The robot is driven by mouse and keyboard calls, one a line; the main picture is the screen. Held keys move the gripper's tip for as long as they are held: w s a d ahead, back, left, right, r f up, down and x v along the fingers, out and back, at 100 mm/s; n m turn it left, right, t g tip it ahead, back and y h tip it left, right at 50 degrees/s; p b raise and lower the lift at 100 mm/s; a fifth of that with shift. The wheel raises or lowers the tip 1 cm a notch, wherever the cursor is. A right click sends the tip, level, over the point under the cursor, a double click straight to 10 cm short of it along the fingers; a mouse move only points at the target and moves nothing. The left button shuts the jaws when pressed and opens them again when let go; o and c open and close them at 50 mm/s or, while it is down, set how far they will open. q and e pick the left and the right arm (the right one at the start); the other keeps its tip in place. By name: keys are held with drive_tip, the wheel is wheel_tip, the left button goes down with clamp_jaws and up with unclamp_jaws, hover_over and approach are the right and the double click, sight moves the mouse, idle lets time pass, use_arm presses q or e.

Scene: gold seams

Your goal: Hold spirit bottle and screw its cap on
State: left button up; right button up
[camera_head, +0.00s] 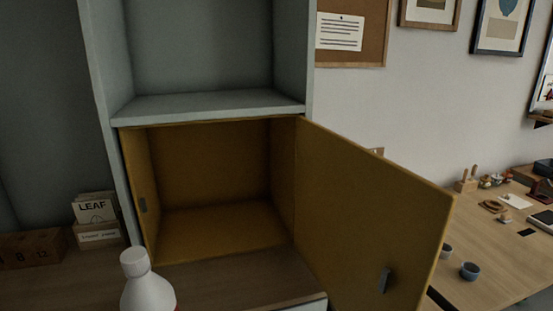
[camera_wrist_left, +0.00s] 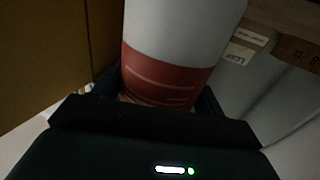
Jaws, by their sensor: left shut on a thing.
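The spirit bottle (camera_head: 147,295) is white with a trace of red at the lower picture edge. It stands out at the bottom left of the head view, its lower part cut off. A white cap-like top (camera_head: 134,261) sits at its neck; I cannot tell whether it is screwed down. In the left wrist view the bottle (camera_wrist_left: 180,40) shows a red label band, and its top is out of frame. My left gripper (camera_wrist_left: 157,93) is shut on the bottle, fingers on both sides at the label. My right gripper is in neither view.
An open cabinet (camera_head: 215,105) with an empty yellow compartment stands behind the bottle. Its yellow door (camera_head: 365,215) swings out to the right. A LEAF box (camera_head: 95,210) and a wooden number block (camera_head: 32,248) are at left. A table (camera_head: 490,255) with cups is at right.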

use_arm(q)
drive_tip(key=shift+s+r, duration=0.15)
idle(0.5)
drive_tip(key=w+d+m+g+h, duration=0.2)
drive_tip(key=d+m+g+h, duration=0.2)
drive_tip(key=d+m+h, duration=0.4)
drive_tip(key=d+r+h, duration=0.1)
drive_tip(key=d+h, duration=0.2)
drive_tip(key=d, duration=0.3)
drive_tip(key=shift+w+d+h, duration=0.2)
drive_tip(key=shift+w+h, duration=0.05)
drive_tip(key=shift+h, duration=0.05)
